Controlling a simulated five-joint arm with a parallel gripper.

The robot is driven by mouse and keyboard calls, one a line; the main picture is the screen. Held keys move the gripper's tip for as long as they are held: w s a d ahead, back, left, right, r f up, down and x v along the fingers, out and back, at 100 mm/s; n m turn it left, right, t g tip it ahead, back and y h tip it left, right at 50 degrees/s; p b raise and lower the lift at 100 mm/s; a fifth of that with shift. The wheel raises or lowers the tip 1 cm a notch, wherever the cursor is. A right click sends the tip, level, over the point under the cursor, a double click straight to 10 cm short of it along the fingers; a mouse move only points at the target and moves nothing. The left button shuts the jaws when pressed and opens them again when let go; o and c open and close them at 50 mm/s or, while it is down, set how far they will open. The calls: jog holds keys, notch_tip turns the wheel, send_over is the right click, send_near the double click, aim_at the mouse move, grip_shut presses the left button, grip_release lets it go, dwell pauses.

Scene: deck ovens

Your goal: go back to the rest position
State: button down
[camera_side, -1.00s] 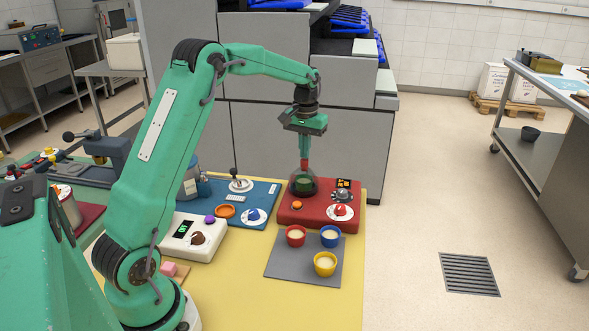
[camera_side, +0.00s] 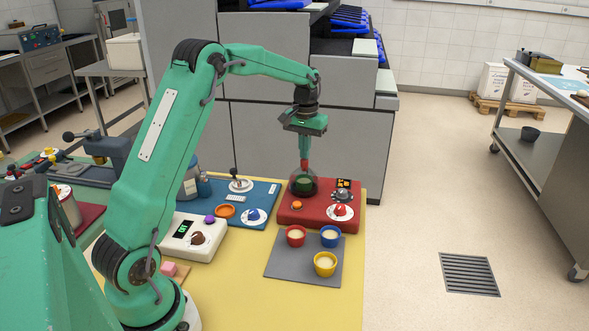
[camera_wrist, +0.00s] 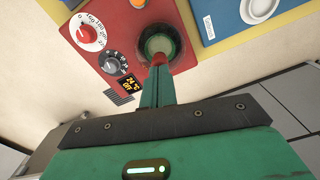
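My gripper (camera_side: 304,158) points straight down over the red hot plate (camera_side: 320,216) in the side view. Its green fingers are close together, right at the top of the red neck of a glass flask (camera_side: 304,186). The flask holds dark green liquid and stands upright on the plate. In the wrist view my fingers (camera_wrist: 158,72) look together, with their tips in front of the flask (camera_wrist: 162,45). They hide part of its neck, and I cannot tell whether they touch it.
Red, blue and yellow cups (camera_side: 325,264) stand on a grey mat (camera_side: 290,270) in front. A blue device (camera_side: 262,198) and a white scale (camera_side: 205,246) lie left of the hot plate. Grey cabinets (camera_side: 345,145) stand behind. The yellow tabletop (camera_side: 270,308) is clear in front.

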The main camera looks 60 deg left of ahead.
jog(key=shift+r, duration=3.25)
jog(key=s+d+r+m+t, duration=0.3)
jog(key=s+d+r, duration=0.5)
jog(key=s+d, duration=0.5)
jog(key=s+d+f+m+t, duration=0.1)
jog(key=s+d+f, duration=0.1)
jog(key=s, duration=0.5)
jog(key=s+d+f+m+t, duration=0.1)
jog(key=s+d+f+m, duration=0.1)
jog(key=s+d, duration=0.3)
jog(key=s, duration=0.2)
jog(key=shift+s+d+f+t, duration=0.15)
jog(key=shift+s+f+t, duration=0.15)
jog(key=shift+f, duration=0.1)
